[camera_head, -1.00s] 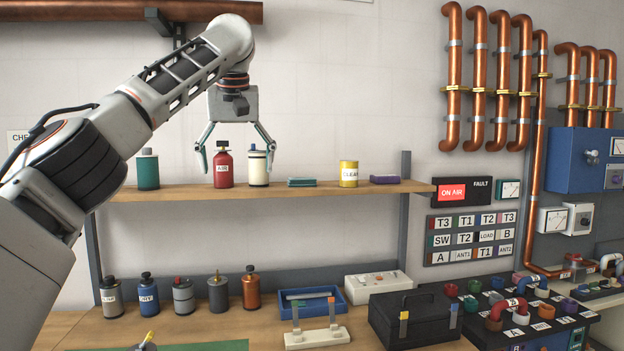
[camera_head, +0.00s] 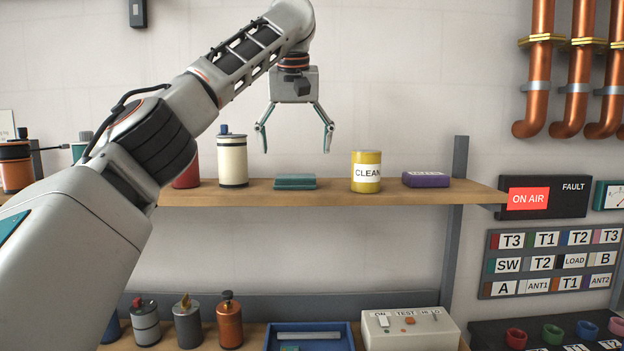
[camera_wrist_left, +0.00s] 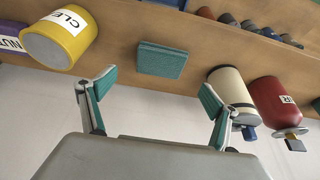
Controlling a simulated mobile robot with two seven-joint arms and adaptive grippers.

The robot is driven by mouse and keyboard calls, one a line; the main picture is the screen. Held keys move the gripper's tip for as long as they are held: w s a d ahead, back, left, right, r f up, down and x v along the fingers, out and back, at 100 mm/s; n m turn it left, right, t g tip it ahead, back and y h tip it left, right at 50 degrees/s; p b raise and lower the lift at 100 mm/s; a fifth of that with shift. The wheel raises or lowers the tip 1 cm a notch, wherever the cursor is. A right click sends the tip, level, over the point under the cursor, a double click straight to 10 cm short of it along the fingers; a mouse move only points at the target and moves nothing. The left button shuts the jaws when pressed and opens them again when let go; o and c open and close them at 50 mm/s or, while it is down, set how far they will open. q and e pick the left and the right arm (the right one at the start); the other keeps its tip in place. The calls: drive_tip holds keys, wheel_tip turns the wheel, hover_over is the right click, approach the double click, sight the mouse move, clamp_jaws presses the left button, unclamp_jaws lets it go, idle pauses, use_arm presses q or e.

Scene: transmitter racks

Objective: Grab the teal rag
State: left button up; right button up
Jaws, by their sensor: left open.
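The teal rag (camera_head: 295,182) is a small folded stack lying on the wooden shelf between a cream canister and a yellow can. It also shows in the left wrist view (camera_wrist_left: 162,60), beyond and between the fingertips. My left gripper (camera_head: 295,146) is open and empty, pointing down above the rag with a gap between them. In the left wrist view its two teal-padded fingers (camera_wrist_left: 157,92) are spread wide to either side of the rag. My right gripper is not in view.
On the shelf (camera_head: 330,192), the cream canister (camera_head: 232,162) stands left of the rag, with a red bottle (camera_head: 187,174) beyond it. The yellow CLEAN can (camera_head: 366,172) and a purple block (camera_head: 426,179) are to the right. Several bottles and a blue tray (camera_head: 308,338) are below.

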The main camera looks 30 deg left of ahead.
sight(295, 176)
use_arm(q)
drive_tip(key=shift+w+f, duration=0.15)
drive_tip(key=shift+w, duration=0.05)
drive_tip(key=shift+a+f, duration=0.15)
drive_tip(key=shift+f, duration=0.35)
drive_tip(key=shift+a+f, duration=0.15)
drive_tip(key=shift+f, duration=0.35)
drive_tip(key=x, duration=0.5)
drive_tip(key=shift+w+f, duration=0.1)
drive_tip(key=shift+w, duration=0.05)
drive_tip(key=c, duration=1.1)
